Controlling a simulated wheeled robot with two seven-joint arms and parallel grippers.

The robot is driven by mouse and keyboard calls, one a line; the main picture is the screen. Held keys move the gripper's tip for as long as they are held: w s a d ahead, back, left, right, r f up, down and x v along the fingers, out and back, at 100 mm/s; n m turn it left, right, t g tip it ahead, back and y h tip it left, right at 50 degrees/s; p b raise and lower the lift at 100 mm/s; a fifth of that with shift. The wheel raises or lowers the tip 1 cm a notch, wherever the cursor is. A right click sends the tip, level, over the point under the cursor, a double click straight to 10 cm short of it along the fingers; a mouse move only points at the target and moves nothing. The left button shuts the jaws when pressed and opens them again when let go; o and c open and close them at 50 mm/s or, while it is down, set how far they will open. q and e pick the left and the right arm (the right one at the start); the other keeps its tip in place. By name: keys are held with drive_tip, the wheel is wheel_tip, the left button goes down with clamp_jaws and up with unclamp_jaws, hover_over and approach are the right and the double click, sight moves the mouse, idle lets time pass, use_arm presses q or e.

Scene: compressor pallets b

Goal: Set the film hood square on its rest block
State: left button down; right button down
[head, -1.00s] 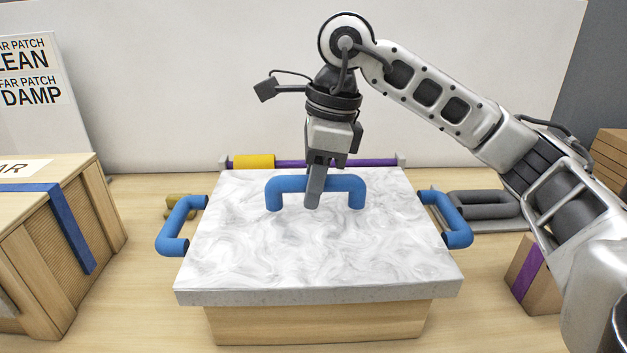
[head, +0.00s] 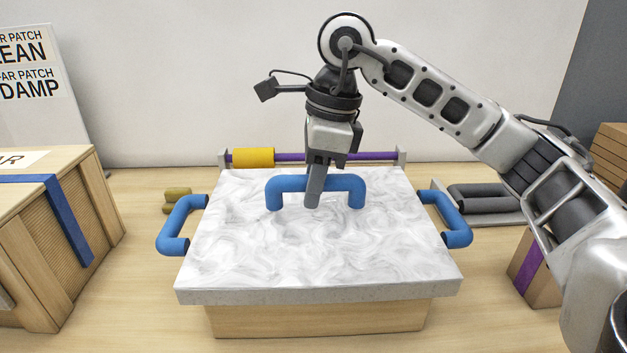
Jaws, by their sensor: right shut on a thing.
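The film hood (head: 310,250) is a wide, flat, white-and-grey marbled slab with blue side handles and a blue bar handle on top. It is directly over the wooden rest block (head: 320,319), looks roughly level and lined up with it, and overhangs it at left and right. I cannot tell whether the hood touches the block, as the slab hides the block's top. My right gripper (head: 313,195) comes down from above and is shut on the middle of the top handle (head: 342,184). My left gripper is not in view.
A purple bar with a yellow roll (head: 253,157) lies behind the hood. Grey rolls (head: 483,198) lie at the right, and a small olive thing (head: 177,195) at the left. A wooden crate (head: 50,240) stands left and a box (head: 540,275) right. Bare table shows on both sides.

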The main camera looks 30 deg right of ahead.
drive_tip(key=c, duration=1.1)
unclamp_jaws()
use_arm(q)
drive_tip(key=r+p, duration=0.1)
drive_tip(key=p, duration=0.1)
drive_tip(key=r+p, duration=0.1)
drive_tip(key=p, duration=0.1)
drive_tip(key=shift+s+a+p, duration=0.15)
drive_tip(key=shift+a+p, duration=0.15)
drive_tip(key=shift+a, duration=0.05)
use_arm(e)
drive_tip(key=d+r, duration=0.1)
drive_tip(key=r, duration=0.4)
drive_tip(key=s+r, duration=0.1)
drive_tip(key=r, duration=0.4)
drive_tip(key=d+r, duration=0.1)
drive_tip(key=r, duration=0.4)
drive_tip(key=shift+s+d+r, duration=0.35)
